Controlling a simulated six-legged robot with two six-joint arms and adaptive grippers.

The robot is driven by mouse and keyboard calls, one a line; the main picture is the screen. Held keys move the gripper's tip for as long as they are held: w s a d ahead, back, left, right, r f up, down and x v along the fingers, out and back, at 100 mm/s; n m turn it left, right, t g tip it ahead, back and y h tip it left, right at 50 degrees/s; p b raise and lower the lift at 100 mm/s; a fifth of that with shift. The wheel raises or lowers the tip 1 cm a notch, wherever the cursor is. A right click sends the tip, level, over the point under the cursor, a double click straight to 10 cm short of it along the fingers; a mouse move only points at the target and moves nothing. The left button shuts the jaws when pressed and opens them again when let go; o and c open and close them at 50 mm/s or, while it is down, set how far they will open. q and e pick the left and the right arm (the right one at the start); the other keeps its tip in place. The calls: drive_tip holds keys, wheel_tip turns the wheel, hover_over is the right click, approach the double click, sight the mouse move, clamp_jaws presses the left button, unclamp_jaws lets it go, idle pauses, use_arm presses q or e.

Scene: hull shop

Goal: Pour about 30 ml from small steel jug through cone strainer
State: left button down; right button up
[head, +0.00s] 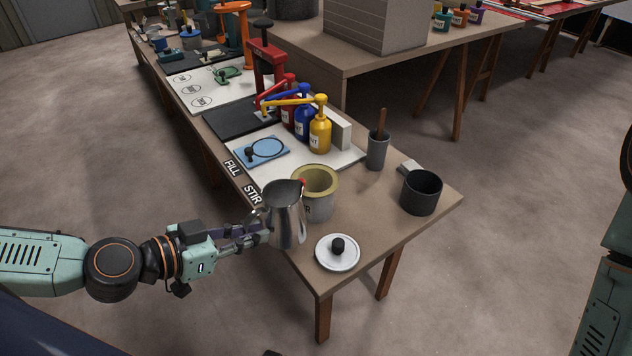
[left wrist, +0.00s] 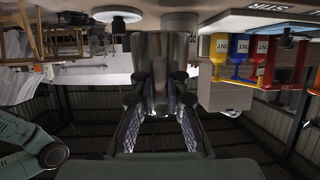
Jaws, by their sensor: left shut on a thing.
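The small steel jug (head: 287,222) is held by my left gripper (head: 262,226), whose fingers are shut on its side. The jug looks roughly upright, in front of and partly over a grey can with a pale yellow cone strainer (head: 322,176) in its mouth. The can's front left side is hidden by the jug. I cannot tell how full the jug is. In the left wrist view, which is upside down, the jug (left wrist: 158,50) sits between the fingers (left wrist: 160,105). My right gripper is out of view; only part of that arm shows at the right edge.
A white lid with a black knob (head: 338,253) lies near the bench's front corner. A black cup (head: 421,192) and a grey holder (head: 377,150) with a brown stick stand to the right. Yellow, blue and red pump bottles (head: 319,130) stand behind. Bare bench lies between lid and cup.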

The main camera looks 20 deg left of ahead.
use_arm(q)
drive_tip(key=shift+n+t+y, duration=0.6)
drive_tip(key=shift+n+y, duration=0.1)
drive_tip(key=shift+n, duration=0.1)
drive_tip(key=shift+s+a+f, duration=0.55)
drive_tip(key=shift+a+f, duration=0.1)
drive_tip(key=shift+f, duration=0.2)
drive_tip(key=shift+s+a+f, duration=0.55)
drive_tip(key=shift+a+f, duration=0.05)
drive_tip(key=shift+f, duration=0.25)
